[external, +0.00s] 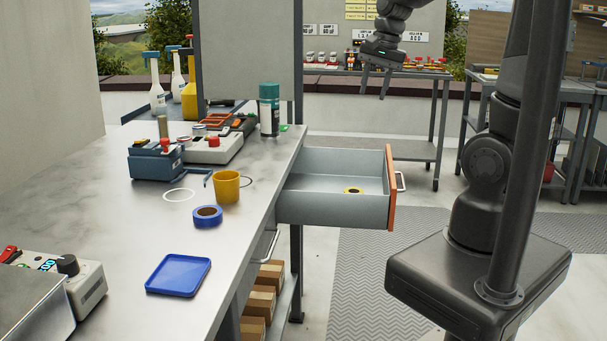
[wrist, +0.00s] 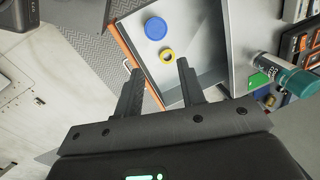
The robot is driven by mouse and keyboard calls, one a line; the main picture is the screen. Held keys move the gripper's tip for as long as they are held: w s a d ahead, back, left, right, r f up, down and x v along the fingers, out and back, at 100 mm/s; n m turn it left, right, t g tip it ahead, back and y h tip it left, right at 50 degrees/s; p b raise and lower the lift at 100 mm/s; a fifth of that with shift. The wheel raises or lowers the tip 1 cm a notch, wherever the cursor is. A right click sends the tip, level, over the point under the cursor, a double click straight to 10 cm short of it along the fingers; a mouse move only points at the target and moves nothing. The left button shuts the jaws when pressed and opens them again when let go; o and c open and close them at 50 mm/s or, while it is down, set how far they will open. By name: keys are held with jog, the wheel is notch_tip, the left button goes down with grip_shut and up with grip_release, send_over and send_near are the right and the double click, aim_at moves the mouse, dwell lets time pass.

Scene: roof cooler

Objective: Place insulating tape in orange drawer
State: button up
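The orange-fronted drawer (external: 391,188) is pulled out from the workbench; it also shows in the wrist view (wrist: 138,68). A blue tape roll (external: 208,216) lies on the bench. My gripper (external: 373,95) is open and empty, high above and behind the drawer.
The workbench (external: 130,250) holds a blue tray (external: 178,276), a yellow cup (external: 227,187), a green spray can (external: 269,110) and several devices. The can stands close to the drawer. Cardboard boxes (external: 262,300) sit on the shelf below.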

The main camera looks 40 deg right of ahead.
jog(key=s+r+n+t, duration=0.2)
jog(key=s+n, duration=0.3)
jog(key=s, duration=0.1)
jog(key=s+a+r+n+t+h, duration=0.1)
jog(key=s+r+n, duration=0.1)
jog(key=s+n, duration=0.3)
jog(key=shift+s+a+n+t+h, duration=0.3)
jog(key=shift+s+t, duration=0.1)
jog(key=shift+s, duration=0.25)
